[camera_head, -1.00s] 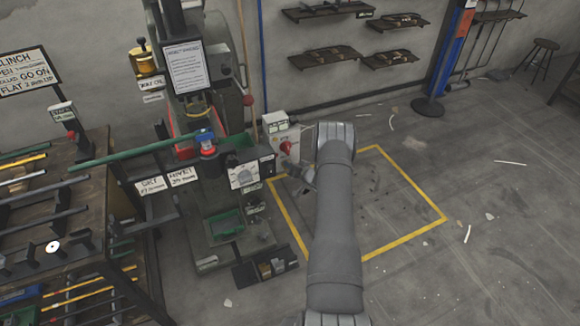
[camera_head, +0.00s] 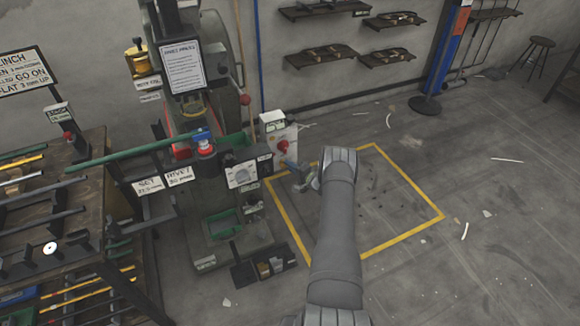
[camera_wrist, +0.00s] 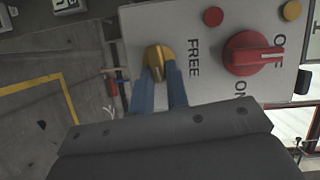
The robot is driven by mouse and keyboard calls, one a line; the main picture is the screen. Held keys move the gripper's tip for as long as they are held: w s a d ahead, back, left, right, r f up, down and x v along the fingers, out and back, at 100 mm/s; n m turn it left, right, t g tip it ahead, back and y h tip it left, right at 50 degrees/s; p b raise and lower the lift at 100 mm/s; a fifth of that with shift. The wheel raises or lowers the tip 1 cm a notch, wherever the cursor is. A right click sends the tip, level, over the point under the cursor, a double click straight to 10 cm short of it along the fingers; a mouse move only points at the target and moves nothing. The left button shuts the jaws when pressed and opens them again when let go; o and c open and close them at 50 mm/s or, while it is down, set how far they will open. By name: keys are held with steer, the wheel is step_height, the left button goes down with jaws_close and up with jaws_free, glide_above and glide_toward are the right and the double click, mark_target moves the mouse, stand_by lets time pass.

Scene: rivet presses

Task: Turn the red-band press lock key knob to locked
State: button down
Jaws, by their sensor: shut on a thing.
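The yellow lock key knob (camera_wrist: 157,57) is on a pale control box (camera_wrist: 205,25) in the wrist view, beside the printed word FREE. My gripper (camera_wrist: 160,72) has its blue fingers shut on the knob, one finger to each side. In the head view my gripper (camera_head: 291,166) reaches the right side of the control box (camera_head: 278,133). The knob is too small to make out there. A red rotary switch (camera_wrist: 252,54) marked ON and OFF is to the right of the knob in the wrist view.
A red button (camera_wrist: 213,17) and a yellow button (camera_wrist: 291,10) sit on the same box. The press (camera_head: 205,60) stands left of my arm, with a green tray (camera_head: 224,224) low down. The yellow-outlined floor area (camera_head: 405,240) is mostly clear.

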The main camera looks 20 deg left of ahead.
steer(key=shift+f+m+y, duration=0.1)
steer(key=shift+m+y, duration=0.2)
steer(key=shift+m, duration=0.5)
steer(key=c, duration=1.4)
jaws_free()
steer(key=v, duration=1.7)
steer(key=shift+d, duration=0.2)
steer(key=shift+s+f, duration=0.1)
steer(key=x, duration=1.7)
steer(key=shift+a, duration=0.2)
steer(key=shift+d, duration=0.1)
